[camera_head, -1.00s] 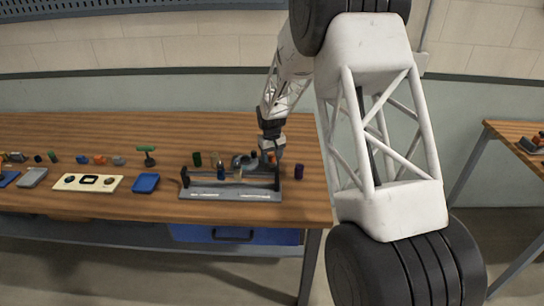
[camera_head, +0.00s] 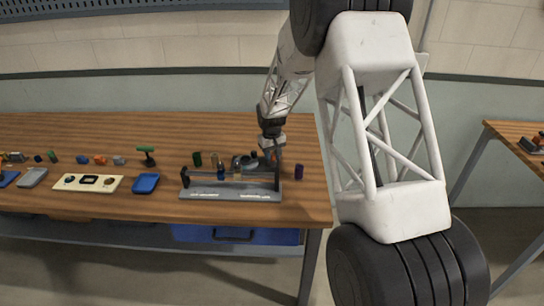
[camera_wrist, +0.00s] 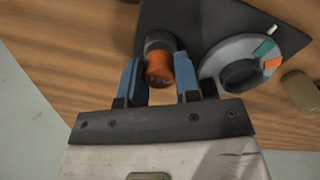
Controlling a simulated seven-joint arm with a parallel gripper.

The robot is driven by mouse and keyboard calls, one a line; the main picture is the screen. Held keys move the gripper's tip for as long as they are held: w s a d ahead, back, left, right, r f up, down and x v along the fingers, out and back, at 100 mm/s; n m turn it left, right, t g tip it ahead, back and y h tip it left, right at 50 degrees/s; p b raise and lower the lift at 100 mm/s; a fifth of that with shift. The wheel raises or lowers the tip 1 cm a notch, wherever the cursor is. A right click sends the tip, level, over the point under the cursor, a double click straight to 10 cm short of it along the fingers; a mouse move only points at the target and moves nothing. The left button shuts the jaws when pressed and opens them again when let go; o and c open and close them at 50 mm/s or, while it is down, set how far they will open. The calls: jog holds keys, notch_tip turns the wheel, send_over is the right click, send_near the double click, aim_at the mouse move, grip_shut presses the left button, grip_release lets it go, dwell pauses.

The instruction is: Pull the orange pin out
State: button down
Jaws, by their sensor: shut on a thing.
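The orange pin (camera_wrist: 160,70) is a short cylinder with an orange cap, next to a dark grey round part (camera_wrist: 160,41) on the fixture. My gripper (camera_wrist: 158,76) has its two blue fingers on either side of the orange cap, shut on it. In the head view my gripper (camera_head: 274,152) is at the right end of the grey roller fixture (camera_head: 230,192). The pin cannot be made out there. How deep the pin sits in the fixture cannot be told.
A round dial (camera_wrist: 232,52) with coloured segments sits close right of the fingers. A brass cylinder (camera_wrist: 302,92) lies farther right. The table's right edge is near.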

aim_at(272, 155)
jog(key=shift+r, duration=0.55)
jog(key=c, duration=0.8)
grip_release()
jog(key=shift+r, duration=0.1)
jog(key=shift+a+r, duration=0.1)
jog(key=shift+r, duration=3.7)
jog(key=shift+s, duration=0.1)
